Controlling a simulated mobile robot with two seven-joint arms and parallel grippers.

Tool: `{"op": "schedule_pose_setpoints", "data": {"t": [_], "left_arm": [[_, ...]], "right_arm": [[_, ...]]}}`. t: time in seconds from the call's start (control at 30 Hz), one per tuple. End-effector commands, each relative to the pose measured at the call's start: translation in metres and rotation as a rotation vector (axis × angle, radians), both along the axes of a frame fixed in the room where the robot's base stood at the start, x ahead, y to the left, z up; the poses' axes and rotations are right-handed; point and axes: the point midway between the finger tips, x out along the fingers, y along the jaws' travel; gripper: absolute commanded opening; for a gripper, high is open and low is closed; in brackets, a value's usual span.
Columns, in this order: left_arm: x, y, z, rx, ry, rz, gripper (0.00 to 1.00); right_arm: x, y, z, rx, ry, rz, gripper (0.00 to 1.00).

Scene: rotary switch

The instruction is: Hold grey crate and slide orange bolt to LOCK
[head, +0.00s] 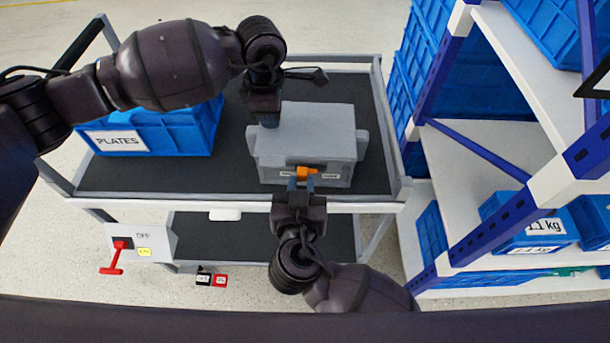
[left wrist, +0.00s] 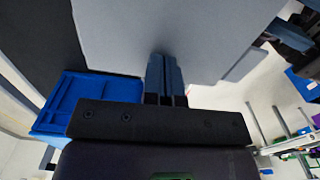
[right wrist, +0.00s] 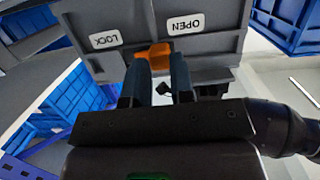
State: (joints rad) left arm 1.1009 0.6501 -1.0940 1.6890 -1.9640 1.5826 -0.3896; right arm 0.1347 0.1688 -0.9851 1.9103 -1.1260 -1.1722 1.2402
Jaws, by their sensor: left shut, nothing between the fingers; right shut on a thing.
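The grey crate (head: 318,120) sits on the dark top of a cart. Its front face carries an OPEN label (right wrist: 185,24) and a LOCK label (right wrist: 105,40), upside down in the right wrist view. The orange bolt (head: 307,171) is on that face, between the labels. My right gripper (head: 302,183) is shut on the orange bolt from the front; its fingers hide part of it in the right wrist view (right wrist: 156,54). My left gripper (head: 270,122) is shut and empty at the crate's upper left edge. Its fingertips (left wrist: 164,58) are against or just above the grey surface; I cannot tell which.
A blue crate labelled PLATES (head: 180,132) stands left of the grey crate on the cart (head: 235,180). A box with a red lever (head: 120,246) hangs at the cart's front left. A rack (head: 490,150) with blue bins stands at the right.

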Motion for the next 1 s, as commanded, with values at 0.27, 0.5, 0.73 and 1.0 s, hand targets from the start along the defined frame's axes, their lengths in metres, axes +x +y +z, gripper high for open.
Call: {"op": "schedule_pose_setpoints", "data": {"t": [0.27,0.5,0.73,1.0], "left_arm": [[-0.004,0.000,-0.008,0.004,0.014,-0.002,0.00],[-0.004,0.001,-0.008,0.005,0.014,-0.002,0.00],[-0.004,0.001,-0.008,0.005,0.014,-0.002,0.00],[-0.004,0.001,-0.008,0.005,0.014,-0.002,0.00]], "right_arm": [[-0.001,-0.002,-0.002,0.000,0.003,0.000,0.00],[-0.001,-0.007,-0.003,0.000,0.004,-0.001,0.00],[-0.001,-0.012,-0.003,0.000,0.004,0.000,0.00],[-0.001,-0.017,-0.003,0.000,0.005,-0.001,0.00]]}}
